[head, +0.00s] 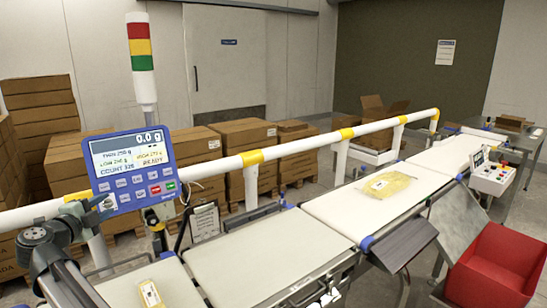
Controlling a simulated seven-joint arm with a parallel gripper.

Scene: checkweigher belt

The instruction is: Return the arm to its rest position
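A dark jointed arm part (45,240) shows at the lower left edge, in front of the white rail and beside the blue display. It looks like part of my arm, though I cannot be sure. It runs down out of the picture. My gripper is not in view, so whether it is open or holds anything does not show.
The checkweigher belt (265,255) runs from lower left to upper right. A yellow pack (388,185) lies on the middle section, a smaller one (150,294) at the near left. The blue display (130,170), white guard rail (310,143) and red bin (495,265) stand around it.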

